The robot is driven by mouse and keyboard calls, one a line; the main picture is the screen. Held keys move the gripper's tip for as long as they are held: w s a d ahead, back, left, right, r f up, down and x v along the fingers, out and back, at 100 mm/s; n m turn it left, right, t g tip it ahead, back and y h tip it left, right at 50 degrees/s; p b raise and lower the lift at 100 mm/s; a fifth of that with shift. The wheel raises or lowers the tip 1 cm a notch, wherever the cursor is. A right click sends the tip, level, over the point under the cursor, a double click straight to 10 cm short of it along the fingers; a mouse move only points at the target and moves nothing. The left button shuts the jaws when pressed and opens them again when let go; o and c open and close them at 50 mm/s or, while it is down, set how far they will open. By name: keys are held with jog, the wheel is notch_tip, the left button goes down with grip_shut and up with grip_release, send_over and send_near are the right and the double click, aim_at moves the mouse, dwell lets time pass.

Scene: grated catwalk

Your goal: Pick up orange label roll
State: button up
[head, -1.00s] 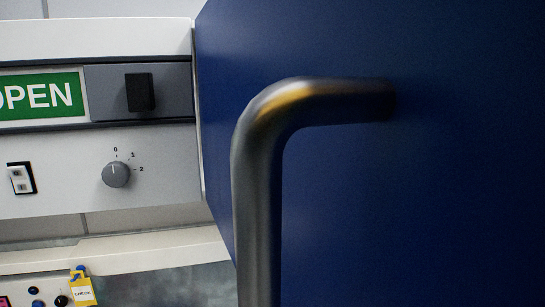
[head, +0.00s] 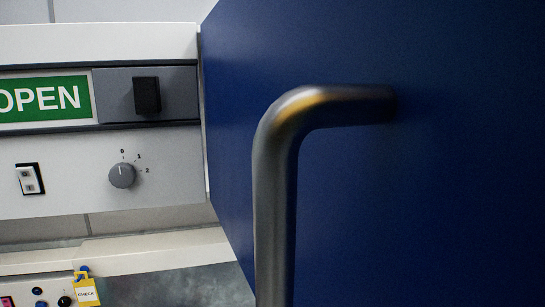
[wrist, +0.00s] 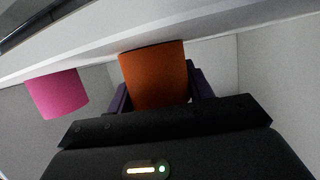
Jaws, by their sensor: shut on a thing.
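The orange label roll (wrist: 155,72) shows in the middle of the wrist view, between the two dark purple fingers of my gripper (wrist: 158,88). My gripper is shut on it. The roll's upper end meets a pale edge or surface in the picture; I cannot tell whether they touch. Its lower part is hidden behind the dark gripper body. Neither the roll nor my gripper shows in the head view.
A pink roll (wrist: 57,94) is left of the orange one. In the head view, a blue panel (head: 450,200) with a metal handle (head: 275,190) fills the right. A white control panel (head: 75,180) with a knob (head: 122,175) and OPEN sign (head: 40,98) is left.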

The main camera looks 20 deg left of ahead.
jog(key=shift+w+d+r+p, duration=0.15)
jog(key=shift+r+p, duration=0.3)
jog(key=shift+r, duration=0.3)
jog(key=r+p, duration=0.1)
jog(key=r, duration=0.1)
jog(key=r+p, duration=0.3)
jog(key=shift+w+d+r, duration=0.15)
jog(key=shift+d+r, duration=0.15)
jog(key=shift+r, duration=0.1)
jog(key=w+d+p, duration=0.2)
jog(key=w+d, duration=0.3)
jog(key=d, duration=0.3)
jog(key=w+d+p, duration=0.3)
jog(key=w+d, duration=0.1)
jog(key=d, duration=0.4)
jog(key=shift+w+f+p, duration=0.15)
jog(key=shift+w+p, duration=0.2)
jog(key=shift+w+d, duration=0.1)
jog(key=shift+d, duration=0.05)
